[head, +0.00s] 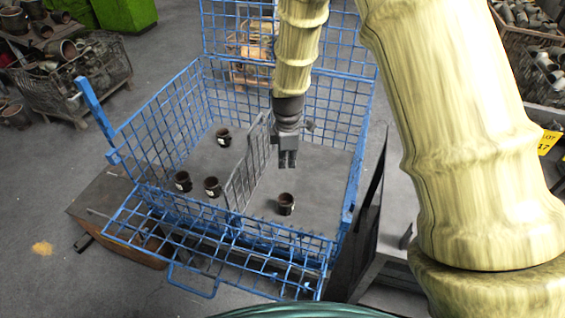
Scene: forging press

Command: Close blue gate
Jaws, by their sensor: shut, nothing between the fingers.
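The blue gate (205,250) is a wire-mesh panel at the front of the blue wire basket (163,128). It is folded down and outward, with a loop handle (192,289) on its outer edge. My gripper (287,165) is shut and empty. It points down over the inside of the basket, right of the wire divider (247,165), and is apart from the gate. My arm covers part of the basket's back side.
Several dark cups stand in the basket, one (286,204) right of the divider. A brown box (105,210) lies at the left. A dark upright panel (368,220) stands close to the basket's right side.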

